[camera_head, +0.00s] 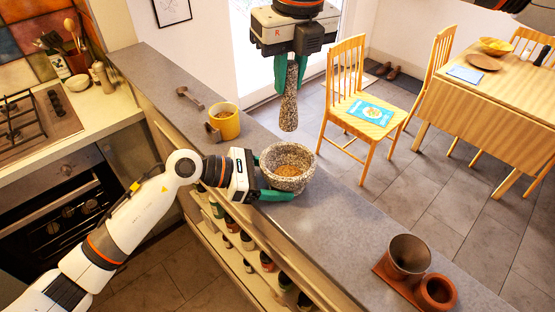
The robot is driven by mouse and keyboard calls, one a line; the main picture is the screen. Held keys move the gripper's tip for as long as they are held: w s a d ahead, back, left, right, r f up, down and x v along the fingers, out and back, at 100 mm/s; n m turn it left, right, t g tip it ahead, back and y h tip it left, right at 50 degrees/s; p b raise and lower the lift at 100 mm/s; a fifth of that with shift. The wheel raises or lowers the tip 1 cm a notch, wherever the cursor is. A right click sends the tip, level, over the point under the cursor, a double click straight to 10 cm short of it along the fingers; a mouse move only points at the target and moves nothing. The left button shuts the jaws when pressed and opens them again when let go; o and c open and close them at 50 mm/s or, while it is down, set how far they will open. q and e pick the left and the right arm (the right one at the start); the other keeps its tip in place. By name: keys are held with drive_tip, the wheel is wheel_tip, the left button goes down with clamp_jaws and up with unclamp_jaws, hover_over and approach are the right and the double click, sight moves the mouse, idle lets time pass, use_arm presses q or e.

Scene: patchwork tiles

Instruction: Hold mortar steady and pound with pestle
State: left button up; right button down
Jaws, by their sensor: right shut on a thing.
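The mortar (289,178) is a speckled stone bowl with brown grainy contents, upright on the grey counter. My left gripper (274,192) reaches it from the left.
A yellow mug (224,122) with brown contents, a small hammer-like tool (190,97) and a dark object (212,132) are left of the mortar. The counter (345,225) between is clear.

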sight(289, 129)
drive_tip(key=shift+w+d+f, duration=0.1)
drive_tip(key=shift+d+f, duration=0.05)
drive_tip(key=shift+f, duration=5.55)
drive_tip(key=shift+f, duration=1)
drive_tip(key=shift+r, duration=1.2)
